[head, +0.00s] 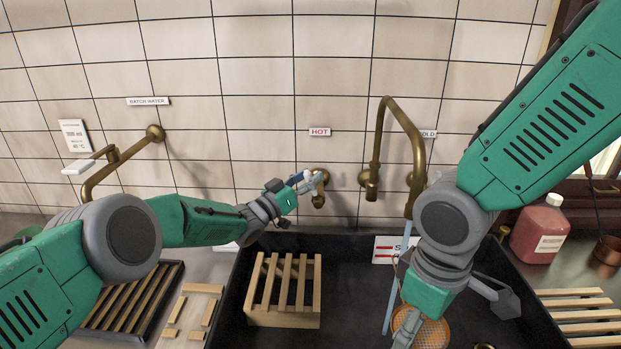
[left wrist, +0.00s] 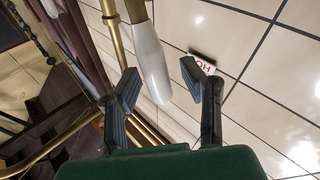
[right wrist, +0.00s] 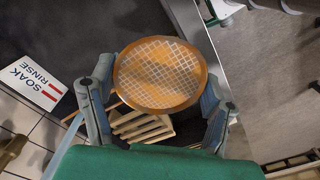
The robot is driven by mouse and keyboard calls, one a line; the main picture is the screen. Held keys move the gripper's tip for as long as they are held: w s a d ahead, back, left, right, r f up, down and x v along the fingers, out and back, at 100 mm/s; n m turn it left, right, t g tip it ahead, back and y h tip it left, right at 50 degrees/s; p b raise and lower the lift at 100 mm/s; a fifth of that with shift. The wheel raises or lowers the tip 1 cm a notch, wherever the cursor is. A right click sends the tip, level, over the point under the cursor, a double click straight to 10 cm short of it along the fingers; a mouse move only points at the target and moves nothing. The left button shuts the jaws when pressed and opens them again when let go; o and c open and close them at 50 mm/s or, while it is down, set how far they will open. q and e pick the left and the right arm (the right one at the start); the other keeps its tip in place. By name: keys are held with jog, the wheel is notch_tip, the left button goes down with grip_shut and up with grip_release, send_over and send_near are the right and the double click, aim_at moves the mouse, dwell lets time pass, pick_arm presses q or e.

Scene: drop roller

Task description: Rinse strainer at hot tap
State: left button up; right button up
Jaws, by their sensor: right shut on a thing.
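The strainer (head: 432,333), a round mesh disc with an orange rim, is low over the dark sink in the head view. In the right wrist view the strainer (right wrist: 160,74) sits between the fingers of my right gripper (right wrist: 155,100), which is shut on it. My left gripper (head: 308,183) is at the brass hot tap (head: 318,200), below the red HOT label (head: 319,132). In the left wrist view a white handle (left wrist: 150,65) shows between and beyond the spread fingers of my left gripper (left wrist: 158,85); contact is unclear. A pale blue strip (head: 397,275), like water, runs down below the brass spout (head: 412,165).
A wooden slatted rack (head: 285,318) stands in the black sink (head: 345,290). A SOAK/RINSE sign (right wrist: 33,82) is on the sink's back side. A red bottle (head: 540,230) stands right; a batch-water pipe (head: 103,178) projects at left.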

dwell(0.3)
pick_arm(q)
jog(key=v, duration=1.2)
jog(key=shift+w, duration=0.1)
dwell(0.8)
